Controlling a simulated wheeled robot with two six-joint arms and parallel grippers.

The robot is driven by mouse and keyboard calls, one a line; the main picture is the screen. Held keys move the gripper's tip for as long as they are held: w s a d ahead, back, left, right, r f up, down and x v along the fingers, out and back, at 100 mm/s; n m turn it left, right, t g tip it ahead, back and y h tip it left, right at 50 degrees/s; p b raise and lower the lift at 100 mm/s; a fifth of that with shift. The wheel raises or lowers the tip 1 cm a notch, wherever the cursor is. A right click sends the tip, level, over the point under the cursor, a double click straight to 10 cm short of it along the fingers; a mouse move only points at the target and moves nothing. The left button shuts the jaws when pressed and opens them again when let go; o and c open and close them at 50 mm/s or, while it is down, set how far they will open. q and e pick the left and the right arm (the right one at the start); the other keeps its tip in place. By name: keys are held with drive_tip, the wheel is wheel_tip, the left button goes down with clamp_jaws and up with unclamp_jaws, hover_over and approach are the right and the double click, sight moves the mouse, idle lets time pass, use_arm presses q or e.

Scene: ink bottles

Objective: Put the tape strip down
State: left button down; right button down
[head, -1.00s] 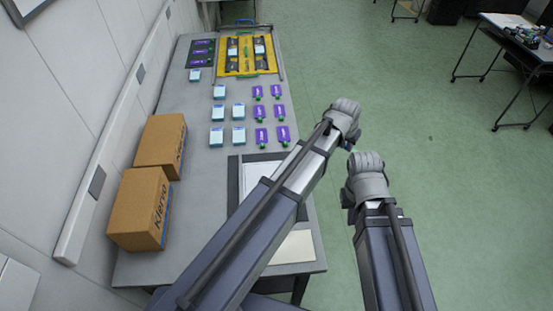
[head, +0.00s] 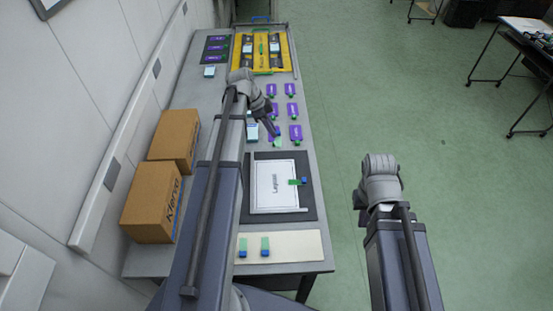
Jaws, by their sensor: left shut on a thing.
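My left gripper (head: 274,130) is over the table, just beyond the white panel (head: 275,187), with its fingers pointing down and right. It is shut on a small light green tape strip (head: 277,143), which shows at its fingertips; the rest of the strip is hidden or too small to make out. Another green and blue strip (head: 298,181) lies across the panel's right edge. Two more strips stand on the cream board (head: 295,246), a left one (head: 242,247) and a right one (head: 265,246). My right gripper (head: 381,165) is over the floor, right of the table; its fingers cannot be made out.
The panel lies on a dark mat (head: 307,207). Purple pouches (head: 291,109) with green caps lie beyond it, beside blue-white boxes partly hidden by my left arm. A yellow tray (head: 282,70) is at the far end. Two cardboard cartons (head: 152,203) stand on the left.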

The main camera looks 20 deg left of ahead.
use_arm(q)
drive_tip(key=b, duration=0.6)
hover_over(275, 155)
drive_tip(key=a, duration=0.1)
drive_tip(key=shift+s+a+f, duration=0.1)
drive_tip(key=shift+s+f, duration=0.05)
drive_tip(key=shift+f, duration=1.45)
drive_tip(key=shift+s+a+f, duration=0.1)
drive_tip(key=shift+f, duration=1.5)
wheel_tip(275, 155, down, 4)
drive_tip(key=b, duration=0.4)
drive_tip(key=shift+r, duration=0.15)
drive_tip(key=c, duration=0.8)
unclamp_jaws()
drive_tip(key=shift+c, duration=0.2)
